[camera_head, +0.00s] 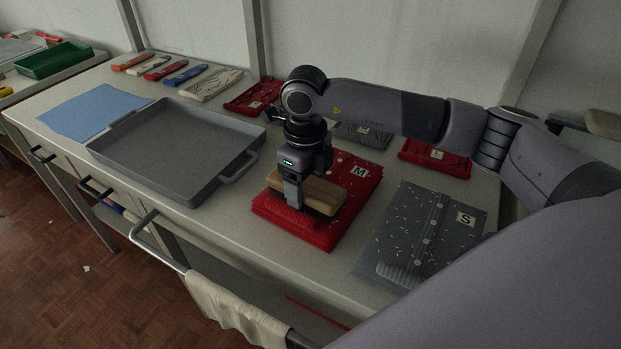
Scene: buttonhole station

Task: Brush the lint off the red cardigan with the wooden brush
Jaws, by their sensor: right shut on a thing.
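A folded red cardigan (349,211) with an M label lies on the table in the middle of the head view. Several pale specks show on its far part. The wooden brush (322,196) is over the cardigan, with its tan wooden back up. My right gripper (293,195) is shut on the brush from above. The brush appears to be at the cardigan's surface, but I cannot tell whether its bristles touch. The gripper and brush hide part of the cardigan. My left gripper is not in view.
A grey tray (240,166) stands left of the cardigan, with a blue cloth (90,111) beyond it. A grey speckled cardigan (412,235) labelled S lies to the right. Other folded garments line the back. A towel (237,312) hangs from the front rail.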

